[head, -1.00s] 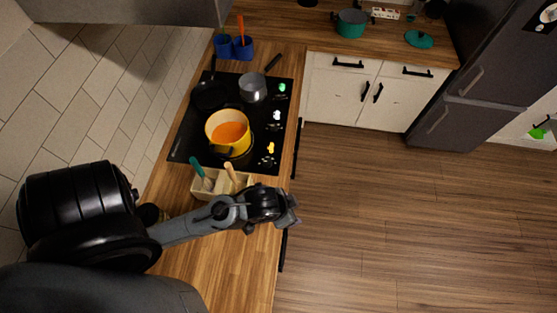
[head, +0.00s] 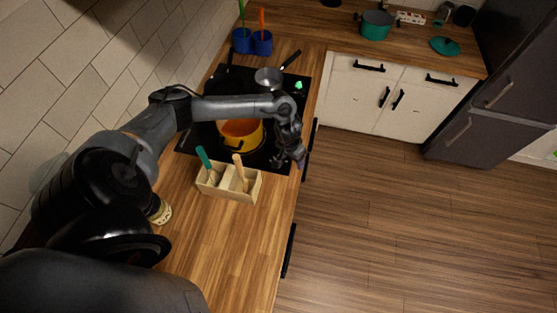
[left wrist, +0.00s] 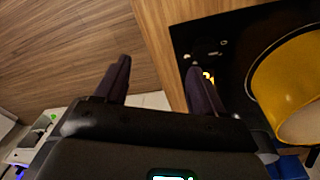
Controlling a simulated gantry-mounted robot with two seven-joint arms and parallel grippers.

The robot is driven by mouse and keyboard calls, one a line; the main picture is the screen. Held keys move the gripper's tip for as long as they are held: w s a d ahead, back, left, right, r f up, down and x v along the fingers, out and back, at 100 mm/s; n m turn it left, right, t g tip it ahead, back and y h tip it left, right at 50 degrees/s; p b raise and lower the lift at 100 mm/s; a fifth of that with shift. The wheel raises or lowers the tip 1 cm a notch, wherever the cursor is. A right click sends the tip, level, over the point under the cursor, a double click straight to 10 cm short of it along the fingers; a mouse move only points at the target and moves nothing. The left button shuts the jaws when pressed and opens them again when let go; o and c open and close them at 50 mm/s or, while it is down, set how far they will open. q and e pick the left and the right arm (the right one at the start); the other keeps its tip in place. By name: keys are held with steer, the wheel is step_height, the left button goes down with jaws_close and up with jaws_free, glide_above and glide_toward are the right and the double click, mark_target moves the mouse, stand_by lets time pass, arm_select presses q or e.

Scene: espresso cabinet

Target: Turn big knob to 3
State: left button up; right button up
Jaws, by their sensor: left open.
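The black cooktop (head: 188,142) has its controls along its right edge. A green control mark (head: 298,85) shows near its far right corner; the controls nearer me are hidden behind my left arm. In the left wrist view, a yellow control mark (left wrist: 208,77) and small white marks (left wrist: 201,56) show close to the right finger. I cannot tell which control is the big knob, or its setting. My left gripper (head: 290,160) is open over the cooktop's near right edge. Its fingers (left wrist: 158,66) are apart with only wood behind the gap. My right gripper is not in view.
A yellow pot (head: 238,130) with orange contents sits on the cooktop, close to my left forearm. A grey saucepan (head: 268,78) stands behind it. A wooden utensil box (head: 229,191) is on the near counter. Bare floor lies to the right.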

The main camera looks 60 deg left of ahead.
arm_select(q)
steer(key=s+a+r+n+g, duration=0.1)
steer(key=s+a+n, duration=0.15)
steer(key=a, duration=0.45)
steer(key=shift+n, duration=0.35)
steer(key=f, duration=0.6)
steer(key=f+b, duration=0.1)
steer(key=f, duration=0.3)
steer(key=shift+w, duration=0.4)
steer(key=c, duration=1.1)
steer(key=shift+o, duration=0.2)
